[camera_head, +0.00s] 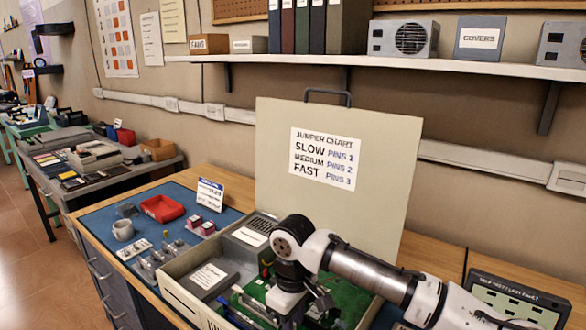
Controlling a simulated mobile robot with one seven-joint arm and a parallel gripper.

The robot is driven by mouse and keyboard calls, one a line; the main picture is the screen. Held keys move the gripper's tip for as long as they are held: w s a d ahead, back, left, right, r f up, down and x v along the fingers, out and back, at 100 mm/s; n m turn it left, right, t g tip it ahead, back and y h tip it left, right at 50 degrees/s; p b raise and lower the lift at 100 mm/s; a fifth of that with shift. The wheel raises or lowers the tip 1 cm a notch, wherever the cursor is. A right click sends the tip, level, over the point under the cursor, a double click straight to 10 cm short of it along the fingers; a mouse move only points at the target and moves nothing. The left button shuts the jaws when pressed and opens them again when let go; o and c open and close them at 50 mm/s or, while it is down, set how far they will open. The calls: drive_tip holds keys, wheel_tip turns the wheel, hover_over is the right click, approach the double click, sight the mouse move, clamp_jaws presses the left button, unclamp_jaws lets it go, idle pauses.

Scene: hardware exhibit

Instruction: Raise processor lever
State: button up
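An open computer case (186,300) stands on the workbench with its pale lid (270,150) raised behind it. A green circuit board (350,305) lies inside, partly covered by my arm. My gripper (300,310) is low over the board, inside the case. Its fingertips are too small and dark to make out clearly, so I cannot tell whether it is open or touching anything. I cannot pick out the processor lever; the gripper and wrist hide part of the board.
A labelled grey box (208,277) and a power supply (247,237) fill the case's left side. Left on the blue mat are a red tray (162,208), a mug (122,230) and small parts. A tester screen (515,305) stands at right.

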drive_tip(key=c, duration=0.4)
drive_tip(key=shift+c, duration=0.2)
drive_tip(key=shift+r, duration=0.15)
drive_tip(key=shift+s+d+r+p, duration=0.1)
drive_tip(key=shift+d+r+p, duration=0.1)
drive_tip(key=shift+r+p, duration=0.55)
drive_tip(key=shift+p, duration=0.2)
drive_tip(key=shift+s+d+r+p, duration=0.2)
drive_tip(key=shift+d+r+p, duration=0.1)
drive_tip(key=shift+r+p, duration=0.15)
drive_tip(key=shift+s+d+r, duration=0.1)
drive_tip(key=shift+r, duration=0.05)
